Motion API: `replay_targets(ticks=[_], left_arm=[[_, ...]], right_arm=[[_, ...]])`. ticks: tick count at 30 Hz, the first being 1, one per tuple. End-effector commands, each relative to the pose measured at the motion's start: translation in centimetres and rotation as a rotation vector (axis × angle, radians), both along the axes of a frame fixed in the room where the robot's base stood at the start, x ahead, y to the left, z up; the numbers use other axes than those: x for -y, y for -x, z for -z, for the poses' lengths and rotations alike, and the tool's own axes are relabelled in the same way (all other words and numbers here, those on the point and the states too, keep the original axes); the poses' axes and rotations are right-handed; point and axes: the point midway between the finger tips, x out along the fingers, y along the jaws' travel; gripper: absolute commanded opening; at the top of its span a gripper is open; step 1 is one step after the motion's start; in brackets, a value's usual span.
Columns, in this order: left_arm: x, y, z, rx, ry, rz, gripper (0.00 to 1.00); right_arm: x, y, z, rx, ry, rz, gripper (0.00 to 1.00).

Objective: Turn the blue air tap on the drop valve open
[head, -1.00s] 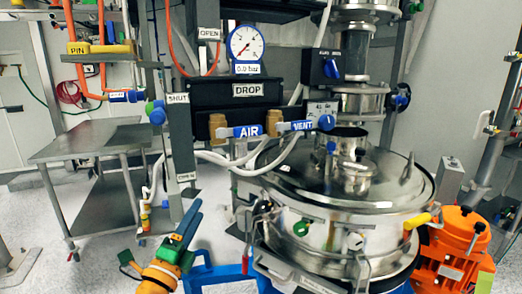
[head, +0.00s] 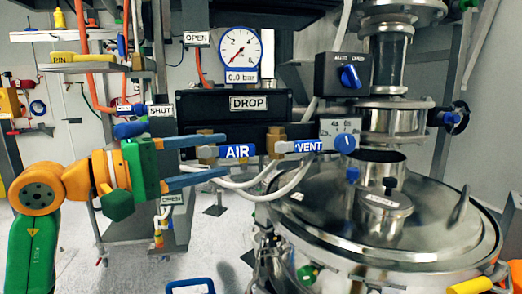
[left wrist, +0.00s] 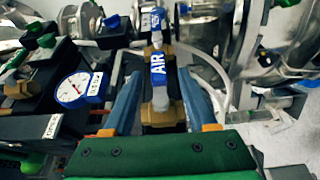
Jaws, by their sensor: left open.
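The blue AIR tap handle (head: 236,151) lies level on the front of the black DROP valve box (head: 232,108), with its brass body behind. My left gripper (head: 210,160) is open, its two blue fingers reaching right, one above and one below the left end of the tap. In the left wrist view the AIR tap (left wrist: 159,74) lies between the spread fingers, and my left gripper (left wrist: 162,95) shows no clear contact with it. The right gripper is not in view.
The blue VENT tap (head: 307,146) sits just right of the AIR tap. A gauge (head: 240,51) reading 0.0 bar stands above the box. White hoses (head: 255,183) loop below the taps. The steel sifter lid (head: 400,225) fills the lower right.

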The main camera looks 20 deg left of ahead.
Motion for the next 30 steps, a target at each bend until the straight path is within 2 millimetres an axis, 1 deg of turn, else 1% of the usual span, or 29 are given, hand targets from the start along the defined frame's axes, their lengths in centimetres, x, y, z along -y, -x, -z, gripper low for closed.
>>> replay_targets(ticks=[1, 3, 6, 9, 12, 18, 19, 20, 21, 23, 24, 25, 30], left_arm=[[0.5, -0.7, -0.5, -0.003, -0.001, 0.003, 0.57], [1.3, -2.0, -0.7, -0.003, 0.002, 0.006, 0.57], [2.4, -3.7, -0.6, -0.003, 0.004, 0.008, 0.57], [3.1, -5.0, -0.5, -0.003, 0.005, 0.007, 0.57], [3.4, -5.6, -0.2, -0.002, 0.003, 0.006, 0.57], [3.4, -5.6, 0.0, -0.003, 0.004, 0.005, 0.57], [3.4, -5.6, 0.0, -0.003, 0.004, 0.005, 0.52], [3.4, -5.6, 0.0, -0.003, 0.004, 0.005, 0.44], [3.4, -5.6, 0.0, -0.003, 0.004, 0.005, 0.33], [3.4, -5.6, 0.0, -0.003, 0.004, 0.005, 0.17], [3.4, -5.6, 0.0, -0.003, 0.004, 0.005, 0.06], [3.4, -5.6, 0.0, -0.003, 0.004, 0.006, 0.0], [3.4, -5.6, 0.0, -0.003, 0.005, 0.006, 0.0]], right_arm=[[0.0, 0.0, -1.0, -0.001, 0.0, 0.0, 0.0], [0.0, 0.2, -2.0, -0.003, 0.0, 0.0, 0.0], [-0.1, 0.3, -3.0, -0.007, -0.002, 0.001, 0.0], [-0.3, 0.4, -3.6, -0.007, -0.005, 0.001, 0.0], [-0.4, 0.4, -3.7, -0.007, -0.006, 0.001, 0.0], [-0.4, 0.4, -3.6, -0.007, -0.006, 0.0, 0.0], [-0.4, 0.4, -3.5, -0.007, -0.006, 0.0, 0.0], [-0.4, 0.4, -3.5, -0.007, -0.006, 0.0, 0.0], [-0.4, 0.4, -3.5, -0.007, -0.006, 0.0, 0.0], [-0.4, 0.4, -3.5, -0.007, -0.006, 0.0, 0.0], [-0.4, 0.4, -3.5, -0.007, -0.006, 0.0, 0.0], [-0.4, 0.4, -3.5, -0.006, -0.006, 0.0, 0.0], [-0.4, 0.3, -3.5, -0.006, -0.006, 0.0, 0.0]])
